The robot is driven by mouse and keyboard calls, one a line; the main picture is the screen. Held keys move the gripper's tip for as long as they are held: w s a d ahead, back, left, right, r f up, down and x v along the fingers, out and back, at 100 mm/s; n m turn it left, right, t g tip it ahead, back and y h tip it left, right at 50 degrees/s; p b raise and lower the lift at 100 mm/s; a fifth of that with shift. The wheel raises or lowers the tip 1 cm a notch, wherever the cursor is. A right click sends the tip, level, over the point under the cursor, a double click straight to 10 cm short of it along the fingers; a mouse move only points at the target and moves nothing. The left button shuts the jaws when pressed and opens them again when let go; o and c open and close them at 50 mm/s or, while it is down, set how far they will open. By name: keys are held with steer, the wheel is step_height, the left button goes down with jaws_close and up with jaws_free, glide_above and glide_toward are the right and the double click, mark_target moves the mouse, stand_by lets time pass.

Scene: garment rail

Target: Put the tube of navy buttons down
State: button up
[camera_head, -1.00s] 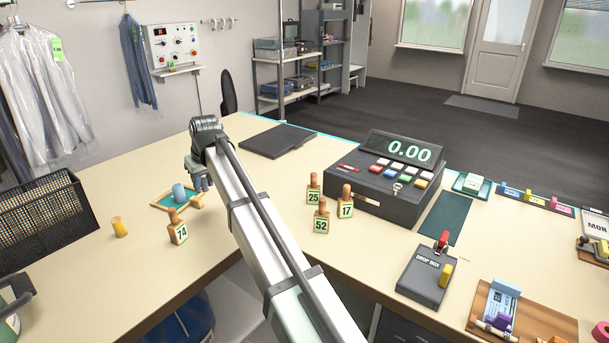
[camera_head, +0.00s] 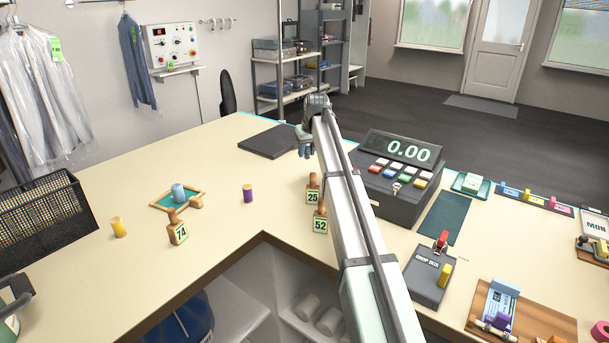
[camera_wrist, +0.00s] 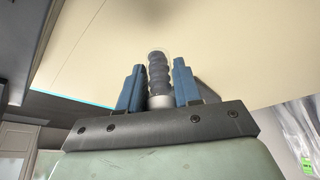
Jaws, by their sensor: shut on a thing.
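My gripper (camera_head: 306,150) is over the far part of the counter, left of the black cash register. In the wrist view, my gripper's blue fingers (camera_wrist: 159,72) are shut on a clear tube of navy buttons (camera_wrist: 158,78), dark ridged pieces stacked over a pale base. In the head view I cannot make out the held tube; the hand hides it. The counter top (camera_wrist: 90,50) shows beyond the tube in the wrist view. I cannot tell how high the tube is above it.
A purple tube (camera_head: 247,194) and a yellow tube (camera_head: 118,227) stand on the counter (camera_head: 215,245). A wooden tray (camera_head: 158,205) holds a blue cylinder (camera_head: 178,193). The register (camera_head: 385,200) is right of my arm.

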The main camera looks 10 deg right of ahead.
steer(key=w+r+n, duration=0.1)
steer(key=w+n, duration=0.1)
steer(key=w, duration=0.4)
steer(key=shift+n+y, duration=0.4)
steer(key=shift+y, duration=0.1)
steer(key=shift+s+f, duration=0.2)
steer(key=shift+f, duration=2.3)
steer(key=shift+s+f, duration=0.2)
steer(key=shift+f, duration=2.25)
steer(key=shift+f, duration=0.1)
steer(key=o, duration=1)
steer(key=v, duration=1.2)
steer(key=shift+w+r, duration=0.2)
steer(key=shift+r, duration=0.05)
